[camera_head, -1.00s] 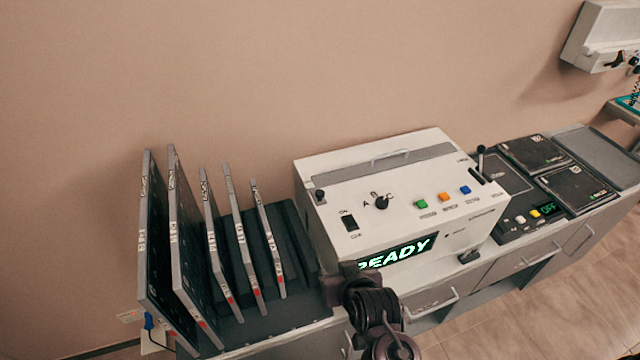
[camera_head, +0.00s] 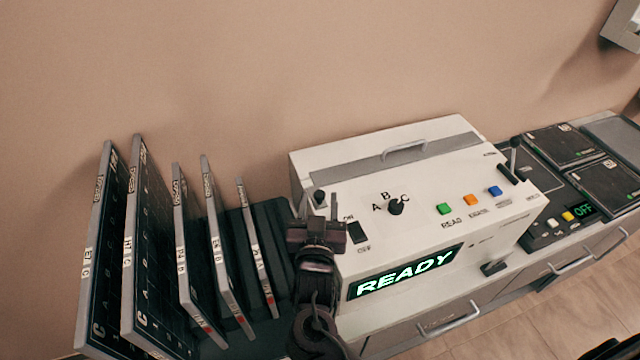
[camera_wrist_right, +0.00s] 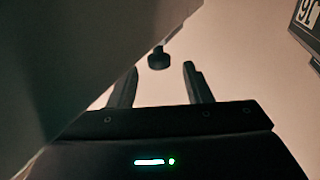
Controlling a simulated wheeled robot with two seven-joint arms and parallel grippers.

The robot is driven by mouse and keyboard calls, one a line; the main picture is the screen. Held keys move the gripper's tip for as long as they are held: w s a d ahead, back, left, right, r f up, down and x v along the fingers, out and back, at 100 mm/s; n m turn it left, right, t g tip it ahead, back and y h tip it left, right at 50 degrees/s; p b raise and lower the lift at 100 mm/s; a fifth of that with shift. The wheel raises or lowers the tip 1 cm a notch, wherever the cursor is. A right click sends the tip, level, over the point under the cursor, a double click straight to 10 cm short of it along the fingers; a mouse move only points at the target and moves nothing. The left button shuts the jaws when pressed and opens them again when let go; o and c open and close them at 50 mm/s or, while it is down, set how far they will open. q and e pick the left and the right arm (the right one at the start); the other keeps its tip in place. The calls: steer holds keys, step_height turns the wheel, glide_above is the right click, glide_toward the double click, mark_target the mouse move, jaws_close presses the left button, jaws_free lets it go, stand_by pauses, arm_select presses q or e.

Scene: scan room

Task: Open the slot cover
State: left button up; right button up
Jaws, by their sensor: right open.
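The white reader machine (camera_head: 375,240) has a grey slot cover (camera_head: 352,165) along the back of its top, with a handle (camera_head: 404,150) on it. The cover looks flat and closed. A black knob (camera_head: 319,197) stands at the machine's left end. My right gripper (camera_head: 319,212) is upright at the machine's front left corner, just below that knob in the picture. In the right wrist view its fingers (camera_wrist_right: 161,70) are apart and empty, with a dark round knob (camera_wrist_right: 158,58) just beyond their tips. My left gripper is not in view.
Several upright cassettes (camera_head: 90,255) stand in a rack left of my right gripper. Flat dark cassettes (camera_head: 607,185) lie at the right.

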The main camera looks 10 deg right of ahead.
mark_target(320, 192)
steer(key=x, duration=0.3)
steer(key=shift+w+f, duration=0.1)
steer(key=shift+w, duration=0.15)
steer(key=shift+w+d+p, duration=0.25)
steer(key=shift+w+p, duration=0.1)
steer(key=shift+w, duration=0.3)
steer(key=shift+f, duration=0.1)
steer(key=shift+c, duration=1.9)
steer(key=c, duration=0.5)
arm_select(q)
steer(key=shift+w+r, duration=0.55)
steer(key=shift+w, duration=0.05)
arm_select(e)
jaws_close()
